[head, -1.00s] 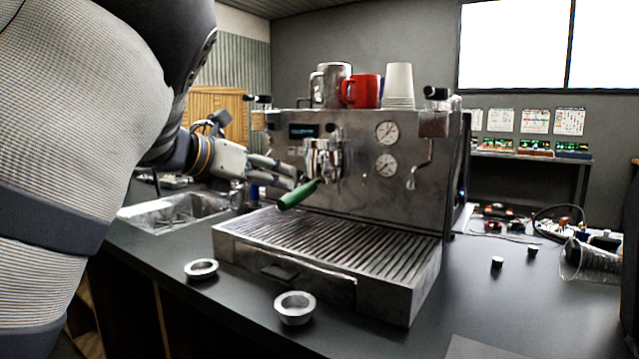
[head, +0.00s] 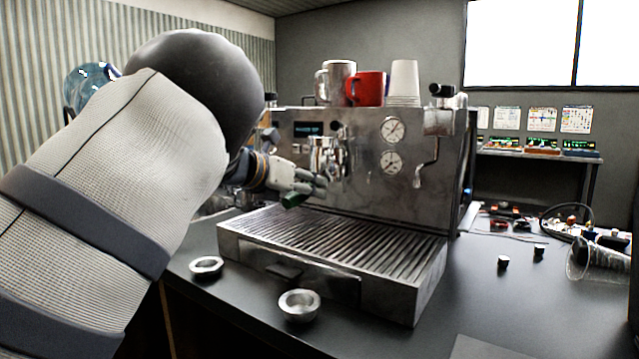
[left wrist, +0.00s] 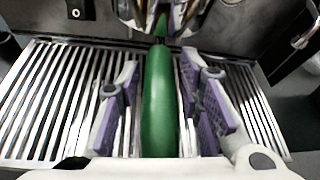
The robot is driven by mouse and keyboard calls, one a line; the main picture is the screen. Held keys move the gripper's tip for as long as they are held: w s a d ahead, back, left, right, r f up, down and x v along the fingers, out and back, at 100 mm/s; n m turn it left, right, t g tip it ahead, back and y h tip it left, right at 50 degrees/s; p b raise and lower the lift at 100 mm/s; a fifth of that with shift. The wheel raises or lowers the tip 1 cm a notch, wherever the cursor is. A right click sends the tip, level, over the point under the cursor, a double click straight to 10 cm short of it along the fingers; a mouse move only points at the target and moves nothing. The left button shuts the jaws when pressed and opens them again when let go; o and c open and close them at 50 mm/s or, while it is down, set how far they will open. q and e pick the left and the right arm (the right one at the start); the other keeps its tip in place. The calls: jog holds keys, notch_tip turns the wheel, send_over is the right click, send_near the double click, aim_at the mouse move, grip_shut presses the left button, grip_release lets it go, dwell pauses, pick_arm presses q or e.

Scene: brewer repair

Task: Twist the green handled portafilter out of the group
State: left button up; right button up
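The green handled portafilter shows its dark green handle (head: 293,199) below the chrome group (head: 322,156) on the espresso machine's front. In the left wrist view the green handle (left wrist: 158,105) runs up the middle toward the group (left wrist: 165,14), and the portafilter appears seated there. My left gripper (head: 308,184) is at the handle and covers part of it in the head view. In the left wrist view its purple-padded fingers stand on both sides of the handle, with gaps between pads and handle, so it is open around it. My right gripper is not in view.
The slatted drip tray (head: 405,246) lies below the handle. Two metal baskets (head: 299,305) (head: 206,266) sit on the dark counter in front. A steel jug (head: 335,82), a red mug (head: 367,89) and stacked cups (head: 404,80) stand on the machine. A steam wand (head: 419,175) hangs at right.

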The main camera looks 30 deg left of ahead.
pick_arm(q)
grip_shut()
jog(key=shift+s, duration=0.1)
dwell(0.7)
jog(key=a+m+g+h+b, duration=0.1)
jog(key=a+m+h, duration=0.1)
jog(key=w+a+m+g+h+b, duration=0.1)
jog(key=a+m+h+b, duration=0.1)
jog(key=m+h, duration=0.1)
jog(key=shift+w, duration=0.15)
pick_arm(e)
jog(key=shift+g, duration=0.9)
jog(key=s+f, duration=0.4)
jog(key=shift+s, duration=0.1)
pick_arm(q)
jog(key=shift+d+g+h, duration=0.15)
jog(key=shift+g+h, duration=0.15)
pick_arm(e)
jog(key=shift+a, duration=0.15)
